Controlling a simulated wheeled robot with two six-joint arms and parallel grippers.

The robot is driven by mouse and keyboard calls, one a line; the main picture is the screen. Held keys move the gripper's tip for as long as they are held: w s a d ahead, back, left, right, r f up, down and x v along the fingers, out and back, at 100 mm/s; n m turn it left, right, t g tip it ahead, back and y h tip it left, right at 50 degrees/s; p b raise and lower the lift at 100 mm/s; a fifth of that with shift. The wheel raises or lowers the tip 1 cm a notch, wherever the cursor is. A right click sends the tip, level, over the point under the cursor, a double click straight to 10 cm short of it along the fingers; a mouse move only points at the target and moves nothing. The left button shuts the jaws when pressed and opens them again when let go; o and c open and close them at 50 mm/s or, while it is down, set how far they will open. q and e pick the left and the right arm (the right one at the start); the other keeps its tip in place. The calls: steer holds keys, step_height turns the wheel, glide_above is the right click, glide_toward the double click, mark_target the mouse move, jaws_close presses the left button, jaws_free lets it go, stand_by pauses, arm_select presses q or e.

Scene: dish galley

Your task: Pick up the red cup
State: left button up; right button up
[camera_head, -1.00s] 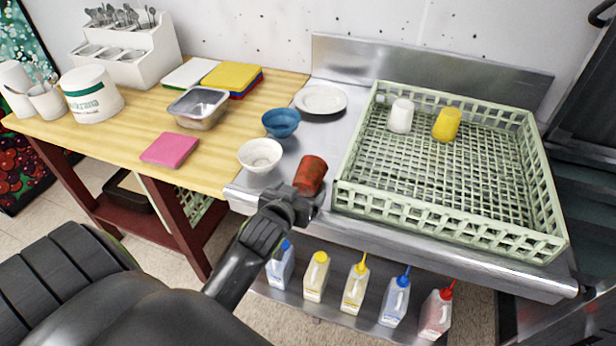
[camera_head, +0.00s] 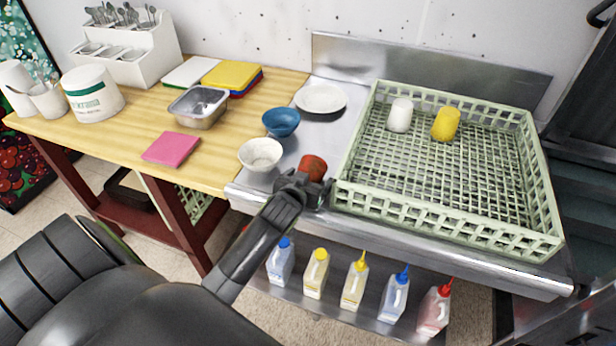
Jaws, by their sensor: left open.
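The red cup (camera_head: 314,166) stands on the steel counter, between the white bowl and the green rack. Its lower part is hidden behind my left gripper (camera_head: 307,183). The gripper is open and right at the cup, on its near side. I cannot tell whether the fingers touch the cup or stand around it. My right gripper is not in view.
A white bowl (camera_head: 261,154) and a blue bowl (camera_head: 281,122) stand left of the cup, with a white plate (camera_head: 320,99) behind. The green rack (camera_head: 447,220) at right holds a white cup (camera_head: 400,115) and a yellow cup (camera_head: 446,124). Several bottles (camera_head: 354,285) stand below.

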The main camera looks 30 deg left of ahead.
arm_select(q)
steer(key=shift+c, duration=0.5)
steer(key=c, duration=0.9)
steer(key=shift+c, duration=0.3)
steer(key=shift+r, duration=0.15)
